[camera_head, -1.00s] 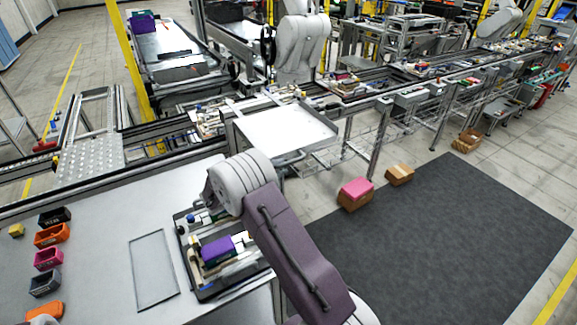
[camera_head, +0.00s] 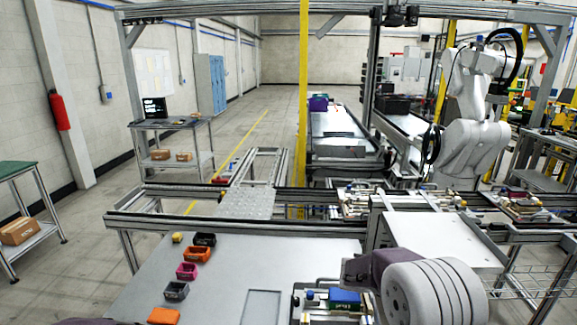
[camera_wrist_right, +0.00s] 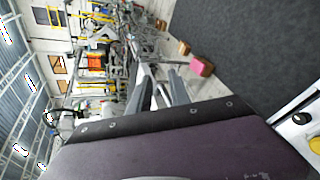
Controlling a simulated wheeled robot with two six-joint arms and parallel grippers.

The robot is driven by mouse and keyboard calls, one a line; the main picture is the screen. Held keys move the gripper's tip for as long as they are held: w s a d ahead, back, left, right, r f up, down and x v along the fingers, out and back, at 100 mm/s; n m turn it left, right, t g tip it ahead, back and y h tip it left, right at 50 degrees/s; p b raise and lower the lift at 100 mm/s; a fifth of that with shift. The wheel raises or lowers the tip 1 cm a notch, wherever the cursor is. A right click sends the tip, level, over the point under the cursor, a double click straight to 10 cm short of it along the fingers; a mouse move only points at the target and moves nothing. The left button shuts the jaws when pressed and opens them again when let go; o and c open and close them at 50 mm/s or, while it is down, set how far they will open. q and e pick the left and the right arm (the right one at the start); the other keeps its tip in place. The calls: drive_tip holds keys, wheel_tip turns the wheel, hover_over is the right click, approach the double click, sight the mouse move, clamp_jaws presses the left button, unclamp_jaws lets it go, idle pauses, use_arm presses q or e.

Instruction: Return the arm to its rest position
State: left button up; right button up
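My right arm (camera_head: 425,290) is in the lower right of the head view, bent over the table's right side; its gripper is out of that view. In the right wrist view, two grey fingers of my right gripper (camera_wrist_right: 160,72) stand apart beyond the purple wrist body, with nothing seen between them. A pallet fixture (camera_head: 308,315) with a blue block (camera_head: 344,298) is partly hidden by my right arm.
Small bins, including orange (camera_head: 197,254), pink (camera_head: 187,271) and grey (camera_head: 176,290), line the table's left. An empty tray outline (camera_head: 262,308) lies near the fixture. A white raised tray (camera_head: 440,240) and the conveyor stand beyond. A pink-topped box (camera_wrist_right: 201,66) sits on the floor.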

drive_tip(key=s+a+f+m+g+y, duration=0.1)
drive_tip(key=s+a+f+y, duration=0.2)
drive_tip(key=s, duration=0.3)
drive_tip(key=s+a+f+m+g+y, duration=0.1)
drive_tip(key=s+a+f+m+y, duration=0.1)
drive_tip(key=s+a+f+y, duration=0.3)
drive_tip(key=s+a+f+m+t+y, duration=0.1)
drive_tip(key=s+a+f+y, duration=0.1)
drive_tip(key=a, duration=0.4)
drive_tip(key=s+a+f+m+y, duration=0.2)
drive_tip(key=s+a+f+y, duration=0.1)
drive_tip(key=a, duration=0.3)
drive_tip(key=shift+a+f+t+y, duration=0.2)
drive_tip(key=shift+a+t+y, duration=0.1)
drive_tip(key=shift+t+y, duration=0.1)
drive_tip(key=shift+s, duration=0.15)
